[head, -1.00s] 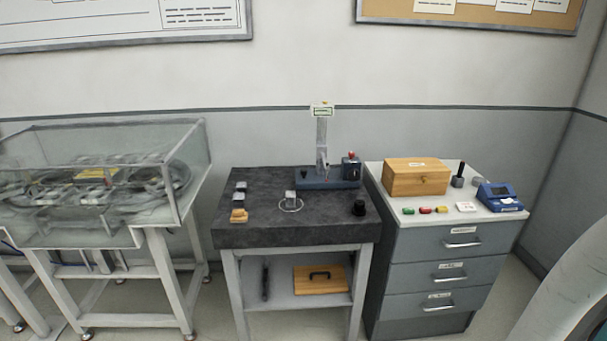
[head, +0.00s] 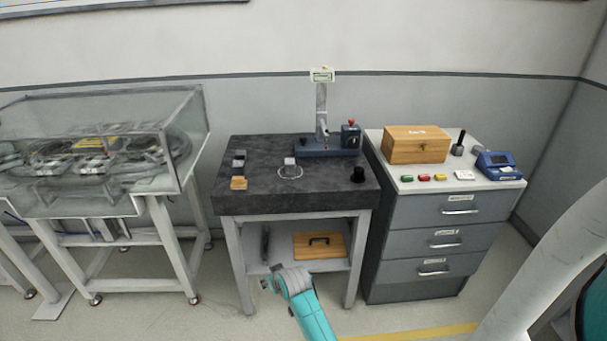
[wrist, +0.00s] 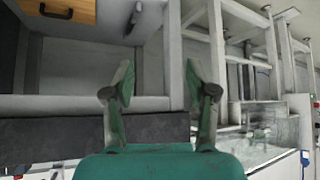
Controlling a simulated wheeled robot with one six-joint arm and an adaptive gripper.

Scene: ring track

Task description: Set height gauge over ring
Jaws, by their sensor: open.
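The height gauge (head: 321,112) stands upright at the back right of the dark stone table (head: 250,203), on a blue base with a red-topped part beside its column. The ring (head: 281,174) is a thin pale circle drawn or lying on the table top, left of and in front of the gauge. A small grey block (head: 290,162) stands at the ring, at its back edge or inside it. My gripper (wrist: 160,85) is open and empty in the wrist view, its two green fingers apart. In the head view my arm is low, in front of the table and well away from the gauge.
Small grey blocks and a wooden piece (head: 238,183) lie at the table's left. A black knob-like object (head: 357,174) stands at the right. A drawer cabinet (head: 450,240) carries a wooden box (head: 416,145). A glass case (head: 90,150) stands left. The table's front middle is clear.

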